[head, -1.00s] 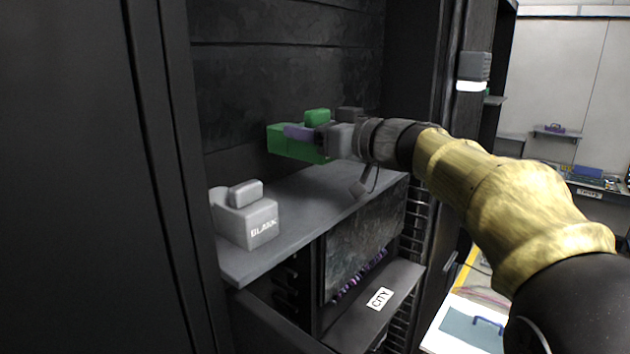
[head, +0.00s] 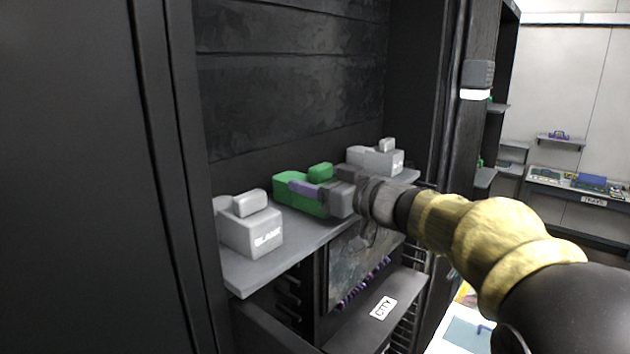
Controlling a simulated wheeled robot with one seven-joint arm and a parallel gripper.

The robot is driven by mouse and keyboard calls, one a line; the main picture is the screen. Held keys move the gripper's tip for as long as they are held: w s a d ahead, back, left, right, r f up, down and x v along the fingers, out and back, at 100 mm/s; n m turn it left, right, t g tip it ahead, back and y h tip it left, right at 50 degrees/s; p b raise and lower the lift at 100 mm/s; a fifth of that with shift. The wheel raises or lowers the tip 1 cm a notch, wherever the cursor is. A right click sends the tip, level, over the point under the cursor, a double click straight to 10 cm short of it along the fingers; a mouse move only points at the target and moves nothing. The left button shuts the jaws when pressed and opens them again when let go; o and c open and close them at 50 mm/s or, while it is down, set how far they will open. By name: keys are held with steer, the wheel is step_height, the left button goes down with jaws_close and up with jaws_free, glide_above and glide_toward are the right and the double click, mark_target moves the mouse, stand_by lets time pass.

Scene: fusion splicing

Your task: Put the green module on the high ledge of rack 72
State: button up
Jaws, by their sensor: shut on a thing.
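The green module (head: 290,188) is on or just above the grey high ledge (head: 262,274) of the rack; I cannot tell whether its underside touches. It sits between two grey modules. My gripper (head: 318,192) is shut on the green module, reaching in from the right, and hides its right end. The rack number is not visible.
A grey module marked BLANK (head: 250,232) stands at the ledge's near left end. Another grey module (head: 376,160) stands at the far right end. A lower shelf labelled CITY (head: 383,307) lies below. The rack's dark side panels bound the ledge.

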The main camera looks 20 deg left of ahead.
steer(key=shift+s, duration=0.1)
steer(key=o, duration=1.1)
steer(key=shift+f, duration=0.1)
steer(key=b+v, duration=0.4)
steer(key=v, duration=0.8)
